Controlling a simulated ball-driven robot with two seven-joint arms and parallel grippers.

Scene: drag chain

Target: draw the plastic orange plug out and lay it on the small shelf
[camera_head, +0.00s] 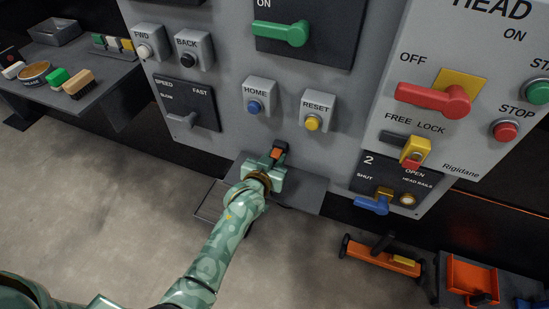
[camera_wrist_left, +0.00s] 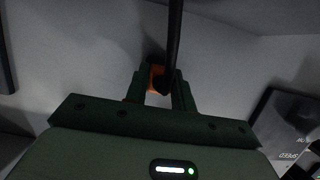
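The orange plug (camera_head: 277,153) is at the lower part of the grey machine panel, just below the HOME and RESET buttons, with a black part at its upper end. My left gripper (camera_head: 275,160) reaches up to it from below. In the left wrist view the orange plug (camera_wrist_left: 156,76) sits between the two fingertips, which look closed on it; a dark cable or bar partly covers it and the right finger. Whether the plug is still seated in the panel is hidden. The small grey shelf (camera_head: 303,194) lies under my left gripper and is partly covered by it. My right gripper is out of view.
Around the plug are the HOME button (camera_head: 255,106), the RESET button (camera_head: 312,123) and a blue-handled HEAD RAILS switch (camera_head: 371,205). A side table (camera_head: 108,93) with brushes stands at left. An orange tool (camera_head: 380,258) and an orange bin (camera_head: 471,275) are at lower right.

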